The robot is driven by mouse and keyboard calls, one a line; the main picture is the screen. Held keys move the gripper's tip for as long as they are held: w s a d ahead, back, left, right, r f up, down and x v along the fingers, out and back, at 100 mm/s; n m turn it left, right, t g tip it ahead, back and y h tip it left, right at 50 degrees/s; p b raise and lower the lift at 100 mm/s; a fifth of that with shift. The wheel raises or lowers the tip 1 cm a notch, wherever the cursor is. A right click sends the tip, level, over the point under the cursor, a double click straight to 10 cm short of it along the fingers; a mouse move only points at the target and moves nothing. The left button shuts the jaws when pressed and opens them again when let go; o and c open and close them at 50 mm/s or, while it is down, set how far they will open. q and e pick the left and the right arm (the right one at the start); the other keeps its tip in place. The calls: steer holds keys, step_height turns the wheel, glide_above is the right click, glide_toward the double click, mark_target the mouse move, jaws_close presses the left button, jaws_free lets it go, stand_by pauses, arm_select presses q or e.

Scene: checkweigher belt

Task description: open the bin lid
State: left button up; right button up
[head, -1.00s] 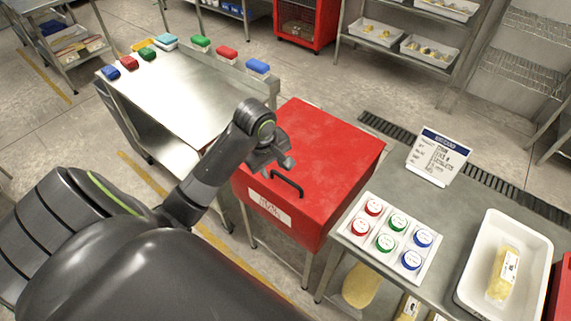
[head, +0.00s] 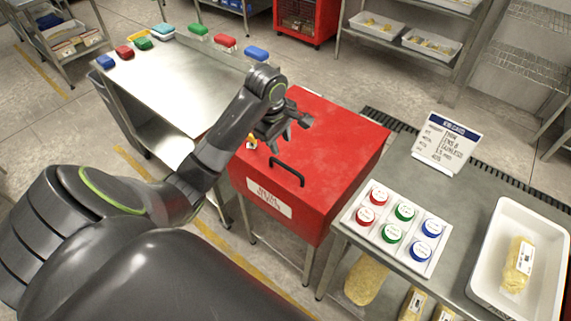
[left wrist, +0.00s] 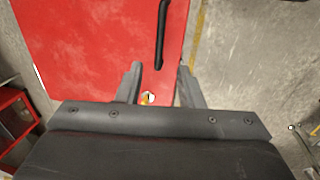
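The red bin (head: 275,225) stands in the middle of the head view with its red lid (head: 340,135) shut flat. A black bar handle (head: 287,173) is on the lid near its front edge; it also shows in the left wrist view (left wrist: 161,35). My left gripper (head: 290,134) is over the lid, behind the handle in the head view, with its fingers apart and nothing between them. In the left wrist view the left gripper (left wrist: 158,76) has the handle beyond its fingertips, not between them. My right gripper is not in view.
A steel table (head: 185,85) with coloured blocks stands behind left. A steel bench (head: 455,215) at right holds a tray of coloured round buttons (head: 381,247), a sign (head: 446,146) and a white tub (head: 484,279). A small orange-and-white mark (head: 251,143) is on the lid.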

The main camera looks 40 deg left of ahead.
arm_select(q)
steer(key=b, duration=0.6)
glide_above(286, 166)
steer(key=s, duration=0.2)
step_height(286, 166, down, 6)
steer(key=f, duration=0.2)
steer(key=w+f, duration=0.1)
steer(key=shift+w+f, duration=0.15)
steer(key=shift+f, duration=0.2)
steer(key=shift+w+f, duration=0.15)
steer(key=shift+f, duration=0.6)
steer(key=shift+b, duration=0.3)
jaws_close()
